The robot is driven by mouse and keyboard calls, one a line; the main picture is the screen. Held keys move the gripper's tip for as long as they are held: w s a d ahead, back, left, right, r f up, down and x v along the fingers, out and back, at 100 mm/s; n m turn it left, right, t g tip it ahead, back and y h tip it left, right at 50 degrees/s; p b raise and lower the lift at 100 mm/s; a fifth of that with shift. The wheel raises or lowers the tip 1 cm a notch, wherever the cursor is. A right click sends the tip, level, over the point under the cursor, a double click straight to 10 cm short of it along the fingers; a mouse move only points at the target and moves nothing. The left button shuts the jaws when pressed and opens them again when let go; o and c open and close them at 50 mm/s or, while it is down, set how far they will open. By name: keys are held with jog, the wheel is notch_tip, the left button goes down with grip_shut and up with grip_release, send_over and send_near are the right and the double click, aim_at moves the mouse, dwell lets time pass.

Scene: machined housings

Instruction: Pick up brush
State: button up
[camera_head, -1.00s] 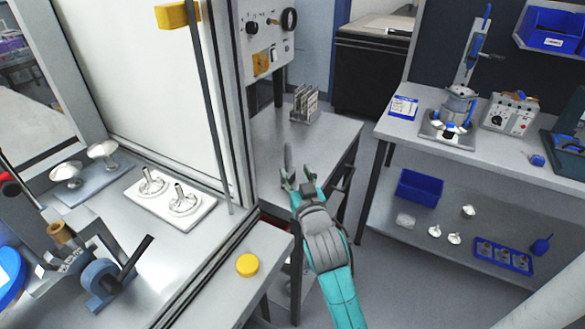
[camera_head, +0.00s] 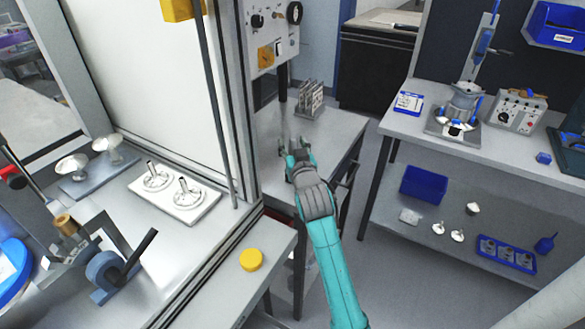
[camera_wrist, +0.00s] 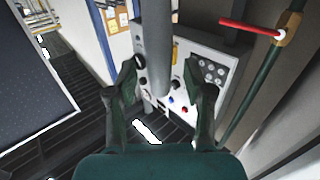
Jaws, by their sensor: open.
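My gripper (camera_head: 294,148) is open over the small grey table beside the machine. Its two fingers also show in the wrist view (camera_wrist: 168,82), spread apart. A plain grey cylinder (camera_wrist: 158,40) comes down from the top of the wrist view between the fingers; I cannot tell whether they touch it or what it belongs to. I cannot make out a brush for certain. A small brown item (camera_head: 527,92), too small to identify, lies on the control box on the right bench, well away from my gripper.
A metal rack (camera_head: 309,99) stands at the table's back. The machine's control panel (camera_head: 272,38) is beyond my gripper. A yellow button (camera_head: 251,260) is on the left ledge. The right bench (camera_head: 400,125) holds a fixture. Floor between table and bench is clear.

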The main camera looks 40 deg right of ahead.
jog(key=shift+w+d, duration=0.1)
jog(key=shift+w, duration=0.15)
grip_shut()
